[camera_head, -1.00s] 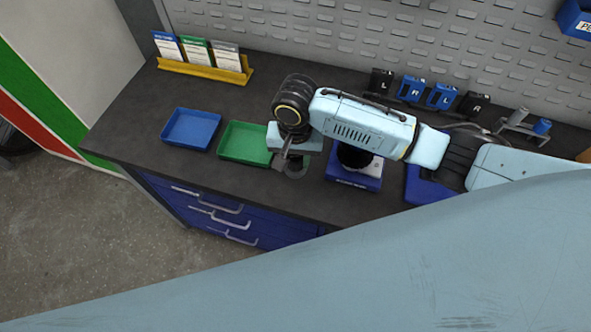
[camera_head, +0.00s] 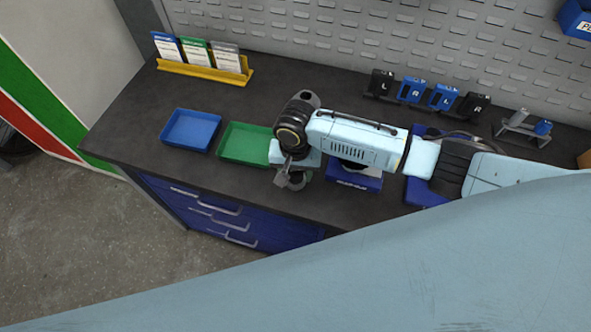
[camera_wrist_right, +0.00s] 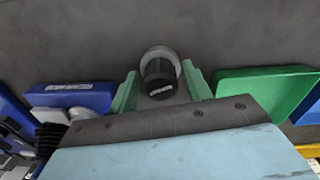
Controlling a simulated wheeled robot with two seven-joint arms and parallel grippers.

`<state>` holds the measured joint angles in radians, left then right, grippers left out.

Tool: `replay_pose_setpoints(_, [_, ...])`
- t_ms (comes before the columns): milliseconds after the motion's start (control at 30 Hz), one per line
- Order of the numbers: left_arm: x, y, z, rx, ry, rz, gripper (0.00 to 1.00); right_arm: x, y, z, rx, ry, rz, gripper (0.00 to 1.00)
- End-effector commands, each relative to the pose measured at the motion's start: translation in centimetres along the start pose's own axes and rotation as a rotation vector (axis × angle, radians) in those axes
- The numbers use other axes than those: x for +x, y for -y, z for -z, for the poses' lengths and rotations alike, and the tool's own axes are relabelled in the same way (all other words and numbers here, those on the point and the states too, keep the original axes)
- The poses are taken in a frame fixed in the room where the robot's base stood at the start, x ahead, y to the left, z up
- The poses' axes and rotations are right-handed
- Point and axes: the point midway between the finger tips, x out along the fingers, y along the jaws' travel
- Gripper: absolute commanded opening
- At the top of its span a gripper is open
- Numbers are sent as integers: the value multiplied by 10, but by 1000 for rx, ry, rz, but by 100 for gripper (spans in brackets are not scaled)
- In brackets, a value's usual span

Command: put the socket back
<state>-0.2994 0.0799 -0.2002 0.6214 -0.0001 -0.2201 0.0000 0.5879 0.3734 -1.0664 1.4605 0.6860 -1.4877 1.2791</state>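A dark cylinder with a small pale label (camera_wrist_right: 160,78), which looks like the socket, stands on a round grey base (camera_wrist_right: 172,54) in the right wrist view. My right gripper (camera_wrist_right: 162,88) is open, with one pale green finger on each side of the cylinder and visible gaps; I cannot tell how far down the fingers reach. In the head view my right gripper (camera_head: 291,178) is over the bench, in front of the green tray, and hides most of the cylinder. A small rack (camera_head: 524,128) at the back right carries a blue piece (camera_head: 542,127) and a grey piece. My left gripper is not in view.
A green tray (camera_head: 243,143) and a blue tray (camera_head: 190,130) lie to the left. A blue-based device (camera_head: 355,180) stands just right of the gripper, under my arm. Several L/R-marked blocks (camera_head: 411,90) and a yellow card holder (camera_head: 205,70) line the back. The bench's front left is clear.

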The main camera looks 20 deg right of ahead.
Motion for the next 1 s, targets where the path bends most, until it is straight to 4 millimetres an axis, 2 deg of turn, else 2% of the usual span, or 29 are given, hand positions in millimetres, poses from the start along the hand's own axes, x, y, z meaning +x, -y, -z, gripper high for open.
replay_pose_setpoints(300, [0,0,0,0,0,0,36,-1,0,0,0,-1,0,55])
replay_pose_setpoints(433, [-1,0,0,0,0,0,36,-10,0,1,1,-2,2,55])
replay_pose_setpoints(567, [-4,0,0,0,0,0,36,-33,1,1,0,-2,4,55])
replay_pose_setpoints(800, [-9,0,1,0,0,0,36,-85,1,1,0,-2,4,55])
replay_pose_setpoints(1000, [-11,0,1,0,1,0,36,-114,1,1,0,-1,2,55])
